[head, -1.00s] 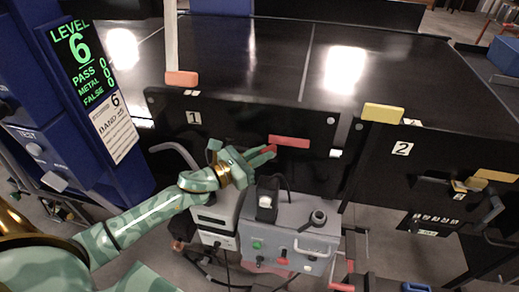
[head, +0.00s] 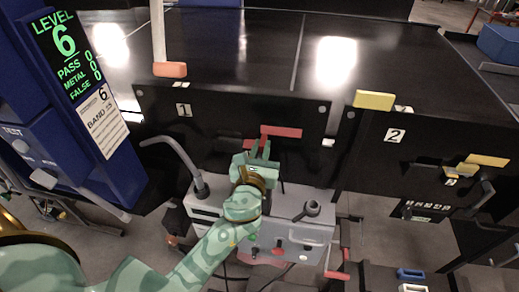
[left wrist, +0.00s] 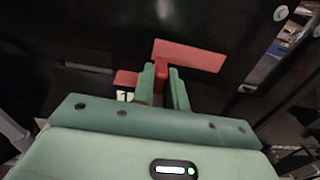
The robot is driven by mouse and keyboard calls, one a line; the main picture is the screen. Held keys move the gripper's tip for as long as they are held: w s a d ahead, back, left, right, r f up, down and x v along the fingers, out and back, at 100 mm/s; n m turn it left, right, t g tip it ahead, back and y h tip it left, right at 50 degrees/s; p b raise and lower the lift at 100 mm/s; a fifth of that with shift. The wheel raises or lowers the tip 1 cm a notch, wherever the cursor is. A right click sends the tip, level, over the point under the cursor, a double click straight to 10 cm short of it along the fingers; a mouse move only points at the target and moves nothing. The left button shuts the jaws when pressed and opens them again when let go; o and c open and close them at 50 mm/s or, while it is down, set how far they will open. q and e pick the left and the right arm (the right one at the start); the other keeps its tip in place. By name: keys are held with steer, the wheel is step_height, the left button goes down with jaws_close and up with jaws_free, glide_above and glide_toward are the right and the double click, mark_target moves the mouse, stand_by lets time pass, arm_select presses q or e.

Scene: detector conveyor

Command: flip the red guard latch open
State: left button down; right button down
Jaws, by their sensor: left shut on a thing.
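The red guard latch (head: 262,143) is on the dark panel marked 1, under a flat red bar (head: 282,131). My left gripper (head: 257,153) reaches up to it from below. In the left wrist view the upright red latch piece (left wrist: 161,76) sits between the two green fingers, and my left gripper (left wrist: 164,88) is shut on it. The red bar (left wrist: 189,55) is just above the fingertips there. A smaller red piece (left wrist: 125,78) shows left of the fingers. The fingers hide part of the latch. My right gripper is not in view.
A grey control box (head: 300,235) with knobs stands below the panel, with a bent grey handle (head: 175,155) to the left. A second panel marked 2 (head: 425,150) with yellow parts is at right. A blue display column (head: 60,130) stands at left.

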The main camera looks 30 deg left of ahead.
arm_select(q)
steer(key=shift+y, duration=0.3)
steer(key=c, duration=1.7)
jaws_free()
steer(key=shift+d, duration=0.1)
steer(key=b+v, duration=0.3)
steer(key=v, duration=1.3)
steer(key=shift+s+r, duration=0.1)
